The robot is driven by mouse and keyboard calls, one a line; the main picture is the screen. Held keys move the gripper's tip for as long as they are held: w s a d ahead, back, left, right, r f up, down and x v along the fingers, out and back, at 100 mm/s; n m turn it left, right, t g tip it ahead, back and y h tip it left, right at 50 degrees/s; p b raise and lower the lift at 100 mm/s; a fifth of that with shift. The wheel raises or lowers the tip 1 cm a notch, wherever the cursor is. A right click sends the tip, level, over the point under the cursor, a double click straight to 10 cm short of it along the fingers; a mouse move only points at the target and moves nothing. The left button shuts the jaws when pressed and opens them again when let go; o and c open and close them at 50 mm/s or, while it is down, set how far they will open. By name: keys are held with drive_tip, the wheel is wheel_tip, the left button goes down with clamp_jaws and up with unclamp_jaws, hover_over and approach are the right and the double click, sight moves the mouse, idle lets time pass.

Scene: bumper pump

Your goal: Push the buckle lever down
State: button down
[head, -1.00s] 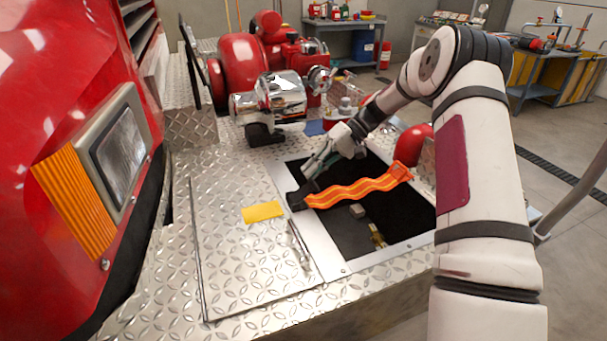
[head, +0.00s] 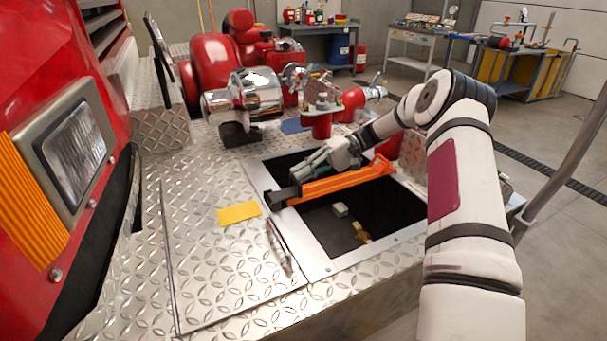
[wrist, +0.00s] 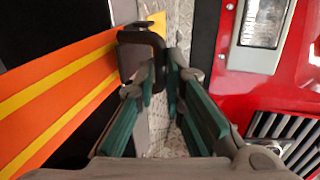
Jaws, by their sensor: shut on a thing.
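The black buckle (head: 284,196) sits at the left end of an orange strap (head: 340,183) with yellow stripes, at the left rim of the deck opening. The strap runs straight across the opening. In the wrist view the buckle (wrist: 138,55) is dark, with a raised loop-like lever part beside my fingertips. My gripper (head: 303,172) reaches in from the right, above the opening. Its teal-padded fingers (wrist: 163,68) are close together and shut at the buckle's lever. The exact contact is partly hidden by the fingers.
The opening (head: 385,210) is dark, with a small block and a brass fitting inside. A yellow card (head: 239,212) lies on the diamond-plate deck (head: 215,270). The red truck front (head: 40,110) is at the left. A chrome and red pump (head: 250,95) stands behind the opening.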

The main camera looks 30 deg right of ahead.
drive_tip(key=shift+s+f, duration=0.1)
drive_tip(key=shift+f, duration=0.3)
drive_tip(key=c, duration=1.7)
unclamp_jaws()
drive_tip(key=shift+f, duration=0.1)
drive_tip(key=shift+r, duration=0.3)
drive_tip(key=shift+v, duration=3.8)
